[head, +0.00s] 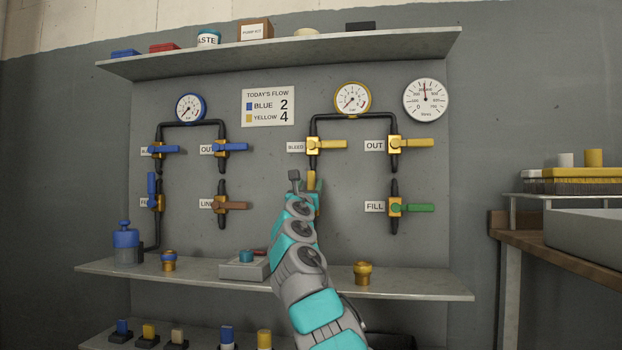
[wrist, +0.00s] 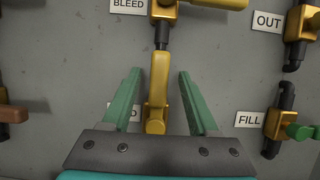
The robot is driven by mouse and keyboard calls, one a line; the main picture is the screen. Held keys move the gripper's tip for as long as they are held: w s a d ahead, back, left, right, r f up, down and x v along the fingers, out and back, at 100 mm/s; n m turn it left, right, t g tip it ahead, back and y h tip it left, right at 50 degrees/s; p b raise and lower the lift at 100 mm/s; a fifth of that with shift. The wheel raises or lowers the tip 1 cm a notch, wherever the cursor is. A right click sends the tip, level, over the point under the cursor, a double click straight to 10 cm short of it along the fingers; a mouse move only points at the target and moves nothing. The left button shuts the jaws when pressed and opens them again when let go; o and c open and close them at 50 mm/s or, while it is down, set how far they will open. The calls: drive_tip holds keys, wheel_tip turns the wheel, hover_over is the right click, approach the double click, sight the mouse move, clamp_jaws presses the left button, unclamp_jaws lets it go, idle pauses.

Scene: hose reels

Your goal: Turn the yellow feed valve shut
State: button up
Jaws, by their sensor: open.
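The yellow feed valve shows in the wrist view with its yellow lever (wrist: 157,92) upright, in line with the pipe. In the head view only the top of its lever (head: 311,180) shows; my arm hides the rest. My gripper (wrist: 160,78) is open, one green finger on each side of the lever, with a visible gap on both sides. In the head view my gripper (head: 306,186) is below the yellow bleed valve (head: 325,144). The feed label is mostly hidden behind the left finger.
The yellow out valve (head: 410,143) and green-handled fill valve (head: 410,207) are to the right. The brown-handled valve (head: 230,206) is to the left. A yellow-rimmed gauge (head: 352,98) is above. A lower shelf (head: 420,287) with a grey box (head: 240,270) juts out below.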

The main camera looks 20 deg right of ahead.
sight(310, 182)
drive_tip(key=shift+p+x, duration=0.7)
drive_tip(key=shift+x, duration=0.3)
drive_tip(key=shift+w+d+p, duration=0.3)
drive_tip(key=shift+w, duration=0.15)
clamp_jaws()
drive_tip(key=shift+r, duration=0.1)
idle(0.5)
